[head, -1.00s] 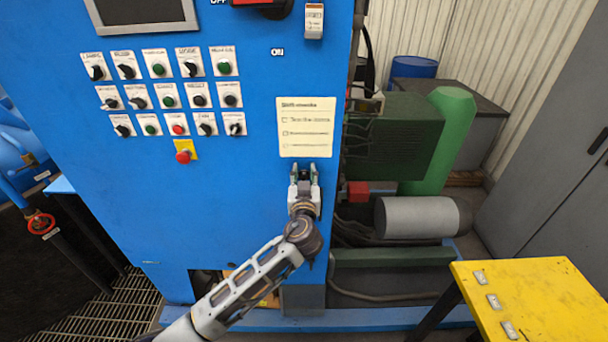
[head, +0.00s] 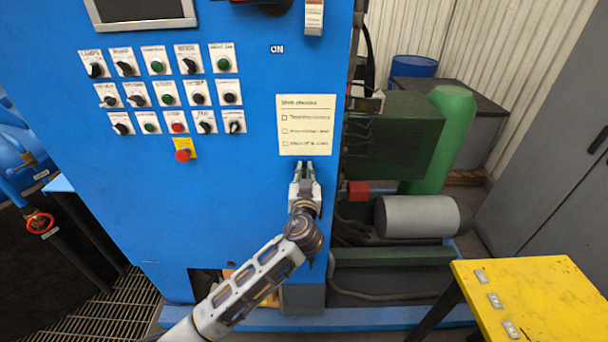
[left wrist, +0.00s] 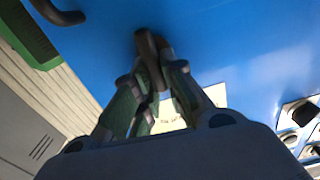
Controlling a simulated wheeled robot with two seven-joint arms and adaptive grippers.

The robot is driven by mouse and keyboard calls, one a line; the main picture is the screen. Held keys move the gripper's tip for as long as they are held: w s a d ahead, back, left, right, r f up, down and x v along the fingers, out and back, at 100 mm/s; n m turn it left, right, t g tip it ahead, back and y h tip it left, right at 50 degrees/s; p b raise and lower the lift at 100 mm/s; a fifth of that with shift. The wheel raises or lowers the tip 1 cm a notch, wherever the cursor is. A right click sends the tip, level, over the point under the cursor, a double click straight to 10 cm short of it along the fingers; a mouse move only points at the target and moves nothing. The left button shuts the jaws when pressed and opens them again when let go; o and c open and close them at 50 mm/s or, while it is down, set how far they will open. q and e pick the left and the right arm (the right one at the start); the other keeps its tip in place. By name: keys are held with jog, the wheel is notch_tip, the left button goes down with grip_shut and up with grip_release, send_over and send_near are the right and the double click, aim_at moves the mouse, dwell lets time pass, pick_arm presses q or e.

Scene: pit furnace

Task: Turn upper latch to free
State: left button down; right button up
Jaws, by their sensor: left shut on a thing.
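My left gripper (head: 304,170) is at the blue cabinet's front, near its right edge and just below the paper note. In the left wrist view its two fingers (left wrist: 156,88) are closed around a dark handle, the upper latch (left wrist: 149,55), which stands out from the blue panel. In the head view the gripper hides this latch. A second dark curved handle (left wrist: 57,12) shows in the top left corner of the left wrist view, apart from the gripper. My right gripper is in neither view.
The blue cabinet (head: 230,210) carries rows of switches (head: 170,95), a red emergency button (head: 183,155) and a checklist note (head: 306,125). A green machine (head: 400,130) and a grey cylinder (head: 420,216) stand to the right. A yellow table (head: 550,300) is at the lower right.

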pick_arm(q)
jog(key=shift+d+m+b, duration=0.15)
jog(key=shift+m+b, duration=0.25)
jog(key=shift+m, duration=0.2)
jog(key=shift+d+m, duration=0.15)
jog(key=shift+m, duration=0.65)
jog(key=m+p, duration=0.1)
jog(key=m, duration=0.3)
jog(key=d+f+m+p, duration=0.1)
jog(key=m, duration=0.4)
jog(key=f+m+p, duration=0.1)
jog(key=m, duration=0.4)
jog(key=shift+d+p, duration=0.3)
jog(key=shift+f+m, duration=0.15)
jog(key=shift+m, duration=0.15)
jog(key=c, duration=1.5)
grip_release()
